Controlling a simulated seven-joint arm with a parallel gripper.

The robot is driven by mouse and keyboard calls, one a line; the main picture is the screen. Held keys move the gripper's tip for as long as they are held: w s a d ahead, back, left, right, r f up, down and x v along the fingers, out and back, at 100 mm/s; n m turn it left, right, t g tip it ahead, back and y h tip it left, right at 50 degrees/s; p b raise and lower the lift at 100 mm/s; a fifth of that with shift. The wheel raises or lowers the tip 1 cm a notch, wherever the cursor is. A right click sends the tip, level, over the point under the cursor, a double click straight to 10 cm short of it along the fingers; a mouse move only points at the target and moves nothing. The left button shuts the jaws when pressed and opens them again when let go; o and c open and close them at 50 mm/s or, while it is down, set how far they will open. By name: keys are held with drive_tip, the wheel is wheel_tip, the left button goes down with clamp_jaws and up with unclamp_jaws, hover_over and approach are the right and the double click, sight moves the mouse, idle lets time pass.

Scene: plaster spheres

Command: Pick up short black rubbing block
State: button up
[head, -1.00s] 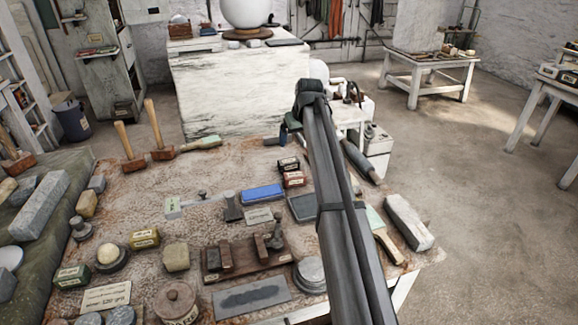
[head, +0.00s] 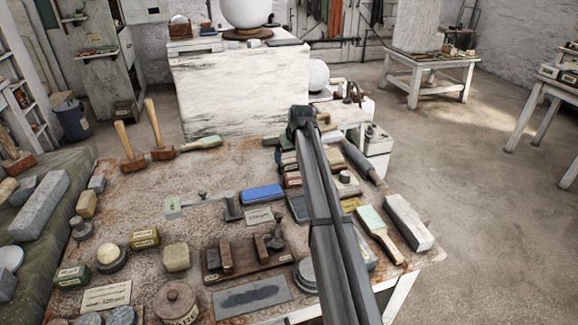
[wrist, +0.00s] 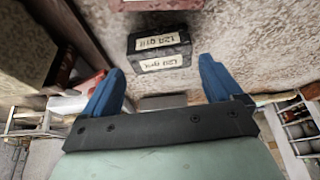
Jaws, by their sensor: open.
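The short black rubbing block (wrist: 160,52) shows in the wrist view with pale labels reading 120 grit, upside down in the picture. It lies on the worktable. In the head view the black block (head: 289,167) is partly covered by my gripper and arm. My gripper (wrist: 160,84) is open, with its two blue fingers apart and nothing between them. The block is just beyond the fingertips, roughly centred between them. In the head view my gripper's fingers are mostly hidden by my own arm.
A red block (wrist: 138,4) lies right beside the black one. In the head view, a blue block (head: 262,194), a brush (head: 379,234) and a long grey block (head: 408,222) are nearby. Two mallets (head: 161,150) stand at the back left.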

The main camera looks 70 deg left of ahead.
sight(289, 160)
drive_tip(key=x, duration=0.4)
drive_tip(key=shift+s+d, duration=0.1)
drive_tip(key=shift+d, duration=0.05)
drive_tip(key=shift+c, duration=0.3)
drive_tip(key=c, duration=0.9)
drive_tip(key=shift+o, duration=0.2)
drive_tip(key=shift+r, duration=0.1)
wheel_tip(289, 160, up, 10)
drive_tip(key=shift+f, duration=0.1)
